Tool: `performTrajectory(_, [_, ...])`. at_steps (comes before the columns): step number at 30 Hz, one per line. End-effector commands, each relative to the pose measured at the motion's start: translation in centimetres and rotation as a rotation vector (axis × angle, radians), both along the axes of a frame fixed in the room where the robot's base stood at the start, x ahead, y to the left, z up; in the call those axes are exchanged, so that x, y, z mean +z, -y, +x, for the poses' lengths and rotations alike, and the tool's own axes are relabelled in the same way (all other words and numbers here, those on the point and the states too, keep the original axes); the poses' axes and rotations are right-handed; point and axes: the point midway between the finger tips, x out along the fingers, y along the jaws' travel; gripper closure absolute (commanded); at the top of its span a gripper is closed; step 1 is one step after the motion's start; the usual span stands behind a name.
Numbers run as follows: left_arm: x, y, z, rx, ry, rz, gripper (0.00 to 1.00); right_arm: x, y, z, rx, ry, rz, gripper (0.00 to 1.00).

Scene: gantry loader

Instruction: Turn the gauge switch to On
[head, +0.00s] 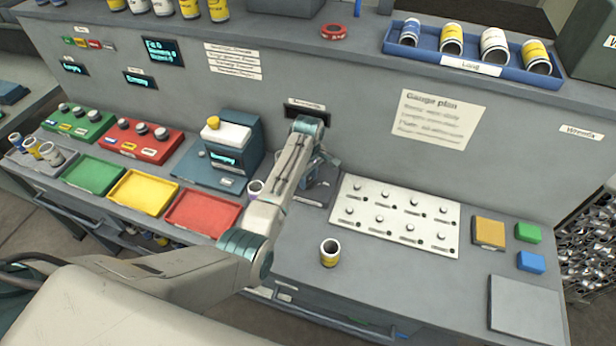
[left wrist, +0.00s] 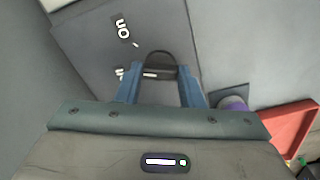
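The gauge switch (left wrist: 160,60) is a dark rounded knob with a pale mark on a grey plate (left wrist: 90,45). In the left wrist view an upside-down "On" label (left wrist: 123,28) sits on the plate, and a second label (left wrist: 119,74) is mostly hidden by a finger. My left gripper (left wrist: 161,82) has its two blue fingers apart, one on each side of the knob; I cannot tell whether they touch it. In the head view my left arm largely hides the switch and its plate (head: 314,194). My right gripper is not in view.
A white board of small knobs (head: 395,216) lies to the right. A loose cup (head: 330,252) stands in front of it. A scale-like device (head: 222,145) and a red tray (head: 203,213) are to the left. The grey wall rises behind the plate.

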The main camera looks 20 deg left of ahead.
Motion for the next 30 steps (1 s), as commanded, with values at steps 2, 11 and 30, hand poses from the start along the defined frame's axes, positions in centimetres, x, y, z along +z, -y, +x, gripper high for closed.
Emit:
performTrajectory(2, [0.02, -0.01, 0.0, 0.0, 0.0, 0.0, 0.88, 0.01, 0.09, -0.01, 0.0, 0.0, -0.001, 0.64])
performTrajectory(11, [0.05, -0.02, 0.01, -0.034, -0.001, 0.0, 0.88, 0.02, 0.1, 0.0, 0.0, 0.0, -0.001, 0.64])
performTrajectory(30, [0.1, -0.01, 0.06, -0.471, 0.0, 0.0, 0.88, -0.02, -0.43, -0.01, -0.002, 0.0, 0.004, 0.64])
